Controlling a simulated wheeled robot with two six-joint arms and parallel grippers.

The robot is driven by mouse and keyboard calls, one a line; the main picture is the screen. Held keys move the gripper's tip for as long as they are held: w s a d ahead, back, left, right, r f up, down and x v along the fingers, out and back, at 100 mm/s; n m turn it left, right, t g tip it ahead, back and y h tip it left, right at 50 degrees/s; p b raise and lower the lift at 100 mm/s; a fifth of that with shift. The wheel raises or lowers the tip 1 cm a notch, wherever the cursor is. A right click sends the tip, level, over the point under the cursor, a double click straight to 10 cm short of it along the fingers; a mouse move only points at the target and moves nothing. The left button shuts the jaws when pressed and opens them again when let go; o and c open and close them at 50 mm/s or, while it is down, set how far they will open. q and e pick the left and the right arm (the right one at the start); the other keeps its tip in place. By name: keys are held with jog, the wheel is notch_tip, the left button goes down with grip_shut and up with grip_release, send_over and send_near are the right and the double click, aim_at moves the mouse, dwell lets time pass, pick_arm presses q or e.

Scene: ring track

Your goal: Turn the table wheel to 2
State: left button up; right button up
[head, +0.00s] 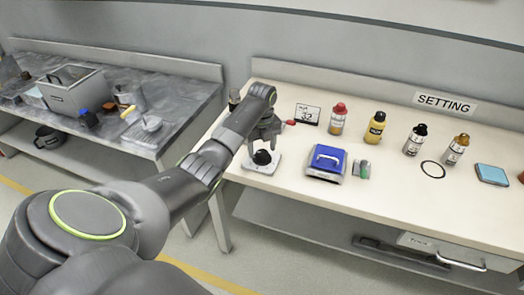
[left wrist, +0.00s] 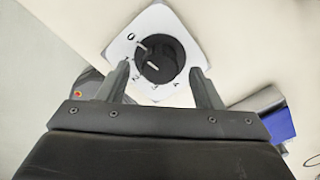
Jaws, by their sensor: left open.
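The table wheel is a black round knob (head: 262,157) on a white square plate (head: 250,165), near the left end of the pale bench. In the left wrist view the knob (left wrist: 160,58) has white marks, and digits from 0 to 4 run along the plate's left and lower side (left wrist: 185,25). Which digit the knob points at I cannot tell surely. My left gripper (head: 265,138) is open just above the knob; in the left wrist view its fingers (left wrist: 160,72) stand on either side of the knob's lower part. Contact cannot be told. My right gripper is not in view.
A blue-topped box (head: 326,172) and a small green-grey item (head: 363,170) stand right of the wheel. A card reading 32 (head: 307,113), a red-capped bottle (head: 338,120) and a yellow bottle (head: 375,130) stand behind. A grey bench (head: 175,100) is at left.

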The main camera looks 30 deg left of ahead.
pick_arm(q)
jog(key=shift+f, duration=0.9)
jog(key=shift+c, duration=0.3)
jog(key=c, duration=0.9)
jog(key=shift+r+n+p, duration=0.3)
jog(key=shift+n+p, duration=0.9)
jog(key=shift+p, duration=0.3)
jog(key=n+p, duration=0.3)
jog(key=n, duration=0.1)
jog(key=shift+n+p, duration=0.3)
jog(key=shift+p, duration=0.05)
jog(key=n+p, duration=0.2)
jog(key=n, duration=0.2)
jog(key=shift+f+n+p, duration=0.2)
jog(key=shift+n+p, duration=0.7)
jog(key=shift+n, duration=1.4)
